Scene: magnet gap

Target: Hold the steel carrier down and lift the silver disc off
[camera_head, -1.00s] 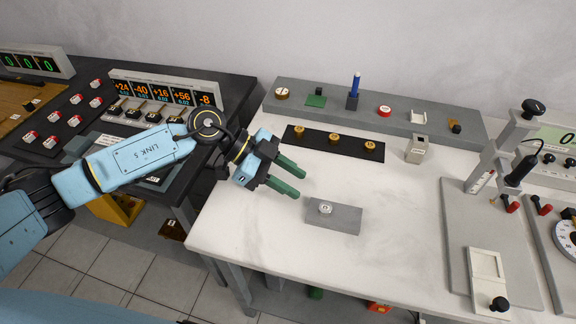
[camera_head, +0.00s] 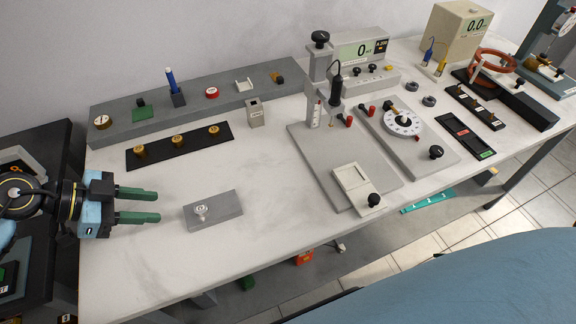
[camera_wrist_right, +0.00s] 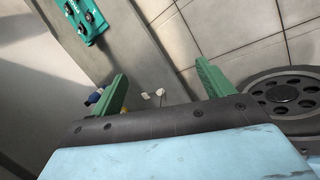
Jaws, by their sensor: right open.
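The steel carrier (camera_head: 226,214) is a grey block lying on the white table in the head view. The small silver disc (camera_head: 201,211) sits on top of it, towards its left end. My left gripper (camera_head: 158,205) is to the left of the carrier, with its green fingers spread apart and pointing right at it. The fingers are empty and apart from the carrier. My right gripper (camera_wrist_right: 165,85) shows in the right wrist view, its green fingers wide apart with nothing between them. That view looks down at floor tiles and a grey surface; the carrier is not in it.
A black strip (camera_head: 180,146) with brass knobs lies behind the carrier. A long grey shelf block (camera_head: 225,104) with small items stands at the back. A grey instrument plate (camera_head: 340,170) lies to the right. The table around the carrier is bare.

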